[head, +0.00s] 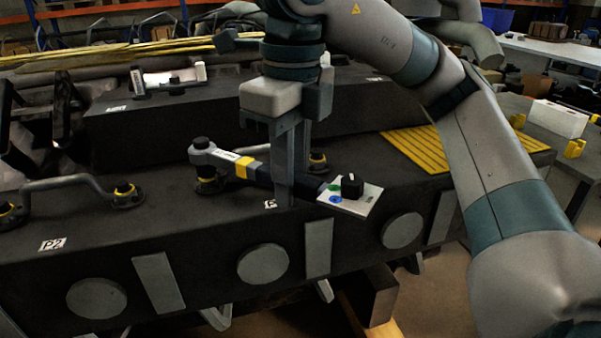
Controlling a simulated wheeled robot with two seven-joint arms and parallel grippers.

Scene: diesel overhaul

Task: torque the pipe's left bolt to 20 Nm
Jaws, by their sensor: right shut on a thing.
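My right gripper (288,180) is shut on the torque wrench (245,167), gripping its dark handle from above. The wrench has a grey head at the left, a yellow band, and a pale plate (362,199) with a black knob and green and blue marks at the right end. Its head is directly over the pipe's left bolt (207,186), a dark bolt with a yellow ring. I cannot tell whether the socket is fully seated. The right bolt (318,160) shows behind the gripper. The pipe between them is mostly hidden. My left gripper is not in view.
The dark engine block (150,225) carries another grey pipe (75,182) at left, beside the label P2 (52,244). A yellow slatted mat (425,143) lies at right on the block. A side table (555,150) holds a white box (558,118).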

